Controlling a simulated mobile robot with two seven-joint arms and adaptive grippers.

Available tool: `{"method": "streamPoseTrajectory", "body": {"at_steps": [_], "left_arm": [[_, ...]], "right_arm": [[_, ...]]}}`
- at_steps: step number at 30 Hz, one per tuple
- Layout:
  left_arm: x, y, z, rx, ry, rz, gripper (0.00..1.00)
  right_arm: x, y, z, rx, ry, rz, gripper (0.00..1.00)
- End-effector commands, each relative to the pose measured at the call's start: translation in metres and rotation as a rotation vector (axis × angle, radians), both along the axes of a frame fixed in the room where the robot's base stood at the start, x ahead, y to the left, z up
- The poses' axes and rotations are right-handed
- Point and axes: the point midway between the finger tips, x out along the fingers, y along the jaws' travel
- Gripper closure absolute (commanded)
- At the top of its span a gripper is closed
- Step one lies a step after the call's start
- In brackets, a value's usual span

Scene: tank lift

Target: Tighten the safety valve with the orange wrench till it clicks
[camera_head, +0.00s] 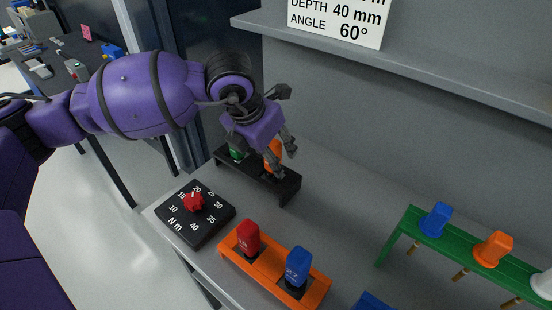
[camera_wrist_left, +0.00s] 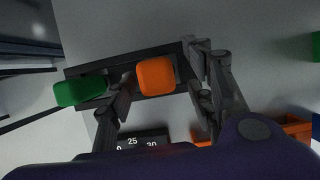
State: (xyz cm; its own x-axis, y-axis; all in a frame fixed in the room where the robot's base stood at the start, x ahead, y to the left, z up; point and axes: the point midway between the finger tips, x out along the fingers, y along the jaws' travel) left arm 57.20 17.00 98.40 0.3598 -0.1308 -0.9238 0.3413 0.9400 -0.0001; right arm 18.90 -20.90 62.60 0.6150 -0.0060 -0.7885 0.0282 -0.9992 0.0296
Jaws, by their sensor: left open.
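An orange handle (camera_head: 273,156) stands upright in a black rack (camera_head: 258,178) on the grey worktop, beside a green handle (camera_head: 236,154). Its lower part is hidden by the rack. Another orange handle (camera_head: 493,248) sits in the green rack at the right; I cannot tell which belongs to the orange wrench. My left gripper (camera_head: 281,158) is above the black rack at the first orange handle. In the left wrist view its open fingers (camera_wrist_left: 160,88) lie either side of that orange handle (camera_wrist_left: 156,76), with gaps visible. I cannot make out the safety valve. My right gripper is out of view.
A black dial box (camera_head: 207,230) marked in Nm, with a red knob (camera_head: 194,202), lies in front. An orange rack (camera_head: 263,269) holds a red (camera_head: 247,239) and a blue handle (camera_head: 297,266). A green rack (camera_head: 409,215) stands right. A shelf (camera_head: 430,75) runs along the wall.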

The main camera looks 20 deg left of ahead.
Motion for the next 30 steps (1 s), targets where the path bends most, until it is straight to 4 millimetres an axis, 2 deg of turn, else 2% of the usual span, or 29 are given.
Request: {"method": "streamPoseTrajectory", "body": {"at_steps": [5,13,24,30], "left_arm": [[0.007,-0.003,-0.018,-0.001,0.001,0.001,0.52],[0.008,-0.002,-0.020,0.000,0.000,0.000,0.53],[0.008,-0.002,-0.020,0.000,0.000,0.000,1.00],[0.008,-0.003,-0.019,-0.001,-0.002,0.000,1.00]], "right_arm": [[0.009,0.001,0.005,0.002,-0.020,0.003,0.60],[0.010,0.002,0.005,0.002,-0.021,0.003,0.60],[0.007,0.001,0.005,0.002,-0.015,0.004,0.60],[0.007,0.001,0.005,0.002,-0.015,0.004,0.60]]}}
